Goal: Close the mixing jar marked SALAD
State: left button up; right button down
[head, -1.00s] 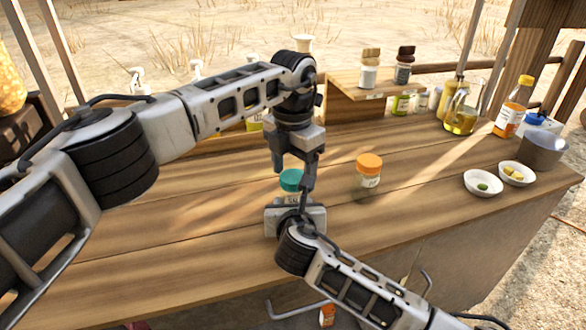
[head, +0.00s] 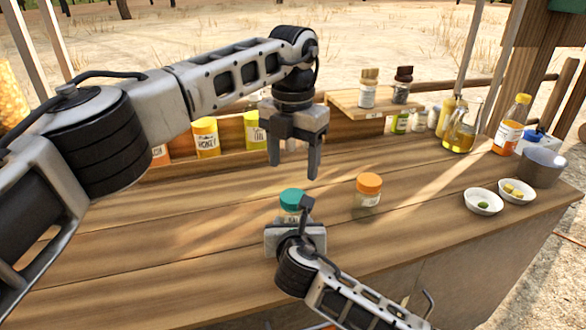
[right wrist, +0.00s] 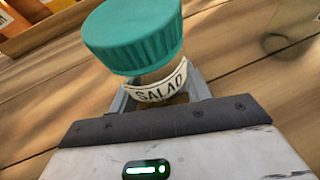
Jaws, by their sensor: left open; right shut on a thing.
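The SALAD jar (right wrist: 160,88) has a white label and stands on the wooden counter, low in the middle of the head view (head: 288,215). Its teal lid (right wrist: 133,38) sits on top of it, also seen in the head view (head: 291,197). I cannot tell whether the lid is tight. My right gripper (head: 293,220) is shut around the jar's body, below the lid, and partly hides it. My left gripper (head: 294,166) is open and empty, pointing down above the lid and apart from it.
An orange-lidded jar (head: 368,190) stands close to the right of the SALAD jar. Two white bowls (head: 483,202), a grey pot (head: 541,167) and bottles are at the right. Yellow jars (head: 206,138) and a raised shelf (head: 350,102) line the back. The counter's left is clear.

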aim_at(293, 195)
pick_arm(q)
jog(key=shift+r+n, duration=0.55)
jog(key=shift+n, duration=0.05)
jog(key=shift+f, duration=4.05)
jog(key=c, duration=1)
